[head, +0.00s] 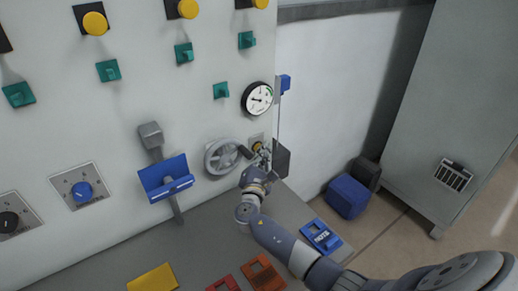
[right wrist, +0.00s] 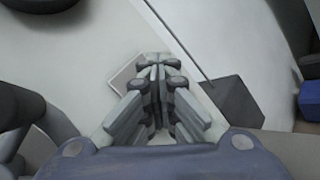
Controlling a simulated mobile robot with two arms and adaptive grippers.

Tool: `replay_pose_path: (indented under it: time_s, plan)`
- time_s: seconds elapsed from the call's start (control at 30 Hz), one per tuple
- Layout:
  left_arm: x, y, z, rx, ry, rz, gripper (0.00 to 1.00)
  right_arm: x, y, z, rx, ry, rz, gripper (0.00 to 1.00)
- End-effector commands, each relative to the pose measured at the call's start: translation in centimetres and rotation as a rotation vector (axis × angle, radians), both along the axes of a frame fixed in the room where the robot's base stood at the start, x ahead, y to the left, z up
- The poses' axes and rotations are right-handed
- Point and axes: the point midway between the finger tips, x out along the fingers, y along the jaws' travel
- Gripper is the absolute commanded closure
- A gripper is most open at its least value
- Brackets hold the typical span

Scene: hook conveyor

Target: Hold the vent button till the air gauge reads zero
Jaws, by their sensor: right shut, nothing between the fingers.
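The vent button (head: 257,146) is a small yellowish button on a grey plate on the panel, right of the handwheel. My right gripper (head: 264,155) is at its lower right edge, fingers towards the panel. In the right wrist view my right gripper (right wrist: 155,72) is shut and empty. Its fingers are in front of the button's plate (right wrist: 124,76) and hide the button there. I cannot tell whether the fingertips touch or press it. The round white air gauge (head: 257,98) is above the button. Its needle is too small to read surely. My left gripper is not in view.
A grey handwheel (head: 222,157) is close left of the button. A dark plate (head: 281,158) stands close right of my gripper. A blue holder (head: 166,178) with a grey lever is further left. A grey ledge (head: 205,250) below carries coloured pieces. Blue bin (head: 347,196) on floor.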

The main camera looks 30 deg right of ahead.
Motion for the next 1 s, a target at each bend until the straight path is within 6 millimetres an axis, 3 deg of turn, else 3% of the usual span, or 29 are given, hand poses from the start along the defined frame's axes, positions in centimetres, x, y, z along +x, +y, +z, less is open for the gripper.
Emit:
replay_pose_path:
  time_s: [0.77, 1.0]
  plan:
    - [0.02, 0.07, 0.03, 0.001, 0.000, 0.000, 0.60, -0.01, 0.01, 0.03, 0.000, 0.000, 0.001, 1.00]
    - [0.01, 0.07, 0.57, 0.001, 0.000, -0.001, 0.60, -0.96, -0.06, 0.06, -0.001, 0.001, 0.001, 1.00]
